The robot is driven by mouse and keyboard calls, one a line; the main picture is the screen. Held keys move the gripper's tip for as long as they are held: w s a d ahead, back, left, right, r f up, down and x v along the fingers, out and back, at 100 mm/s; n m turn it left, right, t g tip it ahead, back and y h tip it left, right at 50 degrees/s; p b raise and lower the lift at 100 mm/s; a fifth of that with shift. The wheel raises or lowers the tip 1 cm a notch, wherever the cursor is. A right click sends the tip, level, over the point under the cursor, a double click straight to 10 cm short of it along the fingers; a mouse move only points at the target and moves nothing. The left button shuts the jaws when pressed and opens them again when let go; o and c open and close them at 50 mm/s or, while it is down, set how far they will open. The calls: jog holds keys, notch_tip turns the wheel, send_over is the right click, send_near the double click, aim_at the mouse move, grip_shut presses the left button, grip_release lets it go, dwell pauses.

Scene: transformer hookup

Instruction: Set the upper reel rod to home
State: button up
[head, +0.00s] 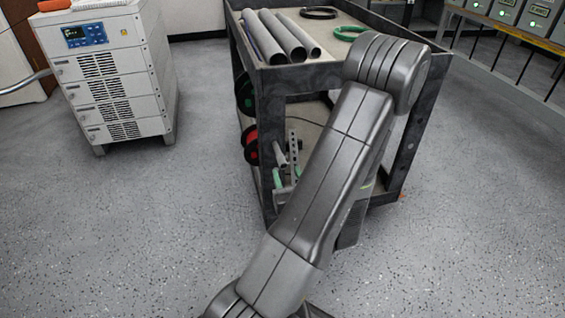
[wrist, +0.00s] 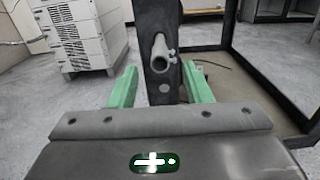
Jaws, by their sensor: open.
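A grey tubular reel rod (wrist: 160,54) sticks out toward the camera from a dark cart post in the wrist view. A small clamp-like piece sits at its right side. I cannot tell if it is the upper or lower rod. My gripper (wrist: 160,86) is open, with its green fingers left and right of the post, below the rod end and apart from it. In the head view, a grey rod (head: 279,154) shows beside my green fingertips, partly hidden by my arm. A green reel (head: 245,94) hangs above a red reel (head: 251,145) on the cart's left side.
The dark cart (head: 300,75) carries several grey tubes (head: 282,38), a black cable coil (head: 319,12) and a green coil (head: 351,33) on top. A white cabinet (head: 108,75) stands at the left. The floor between them is clear.

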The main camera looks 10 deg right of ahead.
aim_at(284, 165)
jog(key=shift+w+a+b, duration=0.1)
jog(key=shift+w+b, duration=0.2)
jog(key=shift+w, duration=2.85)
jog(key=shift+c, duration=0.5)
